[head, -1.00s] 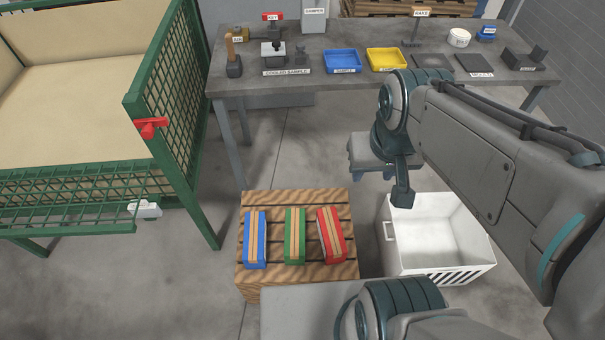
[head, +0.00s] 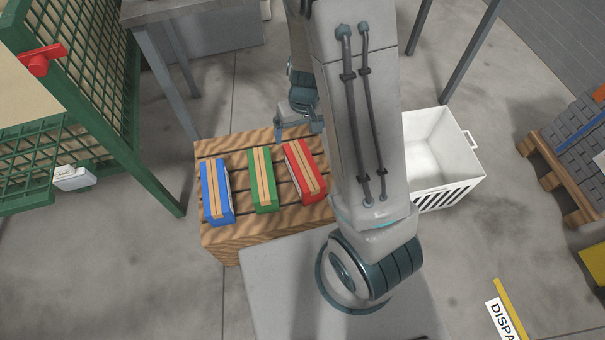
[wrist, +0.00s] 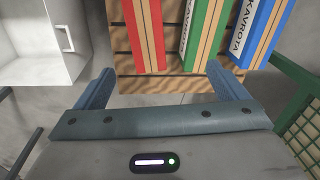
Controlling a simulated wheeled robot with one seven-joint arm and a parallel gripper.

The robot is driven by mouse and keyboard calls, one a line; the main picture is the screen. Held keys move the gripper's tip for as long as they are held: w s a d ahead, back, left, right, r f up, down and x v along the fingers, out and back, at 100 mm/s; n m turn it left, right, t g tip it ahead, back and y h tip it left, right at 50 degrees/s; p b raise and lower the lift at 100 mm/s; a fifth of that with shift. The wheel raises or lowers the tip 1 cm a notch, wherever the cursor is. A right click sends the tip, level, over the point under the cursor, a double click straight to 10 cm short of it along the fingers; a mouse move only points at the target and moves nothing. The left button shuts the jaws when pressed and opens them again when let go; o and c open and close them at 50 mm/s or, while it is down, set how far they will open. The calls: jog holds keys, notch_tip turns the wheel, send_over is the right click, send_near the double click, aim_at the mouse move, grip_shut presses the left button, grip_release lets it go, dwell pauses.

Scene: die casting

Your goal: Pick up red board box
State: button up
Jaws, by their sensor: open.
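The red board box (head: 305,171) has a tan stripe and lies on a slatted wooden pallet (head: 232,242), at the right of a row of three boxes. It also shows in the wrist view (wrist: 144,38), at the left of the row. My gripper (wrist: 162,82) is open and empty, its two blue-grey fingers spread apart. The red box lies just beyond the fingers, between their lines, and does not touch them. In the head view my gripper (head: 299,130) is near the far edge of the pallet, behind the red box, partly hidden by my arm.
A green box (head: 264,180) lies beside the red one, and a blue box (head: 216,192) lies farther left. A white crate (head: 447,196) stands right of the pallet. A green mesh cage (head: 100,110) stands at the left. A grey workbench (head: 165,10) is behind.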

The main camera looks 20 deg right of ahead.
aim_at(304, 164)
jog(key=shift+h, duration=0.5)
jog(key=f+b, duration=0.1)
jog(key=f, duration=0.4)
jog(key=d+f+b, duration=0.1)
jog(key=f+b, duration=0.1)
jog(key=f, duration=0.4)
jog(key=f+b, duration=0.2)
jog(key=f, duration=0.3)
jog(key=shift+w+d+f, duration=0.15)
jog(key=shift+w+d, duration=0.1)
jog(key=shift+d, duration=0.1)
jog(key=shift+w+a+f+b, duration=0.1)
jog(key=shift+f+b, duration=0.65)
jog(key=shift+f, duration=0.75)
jog(key=shift+w+a+f+b, duration=0.1)
jog(key=shift+f+b, duration=0.65)
jog(key=shift+f, duration=0.75)
jog(key=c, duration=1.7)
jog(key=shift+o, duration=0.2)
jog(key=shift+r, duration=0.1)
jog(key=shift+r, duration=0.1)
